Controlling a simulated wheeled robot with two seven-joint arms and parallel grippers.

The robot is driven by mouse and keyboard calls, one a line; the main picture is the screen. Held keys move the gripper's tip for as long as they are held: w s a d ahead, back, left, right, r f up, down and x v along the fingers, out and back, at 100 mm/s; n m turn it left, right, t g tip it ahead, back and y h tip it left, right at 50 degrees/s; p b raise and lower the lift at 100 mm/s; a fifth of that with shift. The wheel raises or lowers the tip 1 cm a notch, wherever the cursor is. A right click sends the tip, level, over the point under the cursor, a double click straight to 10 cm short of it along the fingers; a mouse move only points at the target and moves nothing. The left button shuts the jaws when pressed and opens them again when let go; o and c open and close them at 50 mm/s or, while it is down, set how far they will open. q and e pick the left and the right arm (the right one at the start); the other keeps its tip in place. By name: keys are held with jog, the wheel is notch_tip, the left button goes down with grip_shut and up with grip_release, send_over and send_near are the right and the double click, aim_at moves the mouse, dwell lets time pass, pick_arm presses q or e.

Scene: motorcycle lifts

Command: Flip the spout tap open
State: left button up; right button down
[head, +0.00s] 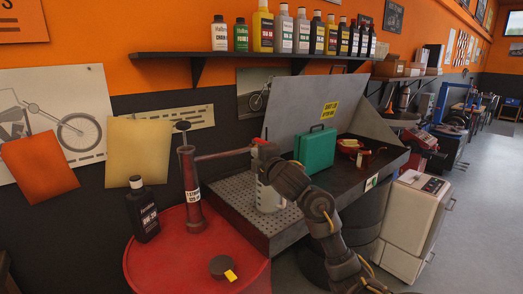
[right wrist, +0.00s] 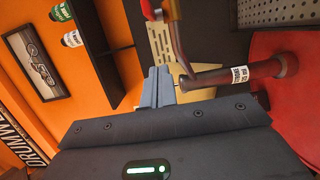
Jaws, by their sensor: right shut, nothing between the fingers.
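A dark red drum pump (head: 188,187) stands upright on the red drum (head: 180,255). Its spout (head: 222,154) reaches right and ends at a small red tap (head: 262,142) above a translucent jug (head: 265,197). My right gripper (head: 264,152) is close by the spout end, partly hidden by its own wrist. In the right wrist view my right gripper (right wrist: 157,86) has its fingers together and empty. The spout (right wrist: 180,42) with red at its end passes just beyond them, and the pump post (right wrist: 238,73) lies to the right. Contact with the tap cannot be told. My left gripper is out of view.
A black bottle (head: 142,212) and a dark cap-like piece (head: 222,267) sit on the drum. The perforated bench (head: 225,203) holds the jug, with a green case (head: 315,148) behind. A shelf of bottles (head: 250,54) hangs above. Floor is free at the right.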

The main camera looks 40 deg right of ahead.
pick_arm(q)
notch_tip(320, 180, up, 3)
jog(key=p, duration=0.2)
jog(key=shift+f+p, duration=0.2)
jog(key=shift+p, duration=0.1)
pick_arm(e)
jog(key=w+d, duration=0.4)
jog(key=d, duration=0.1)
jog(key=shift+w+d, duration=0.15)
jog(key=shift+w, duration=0.05)
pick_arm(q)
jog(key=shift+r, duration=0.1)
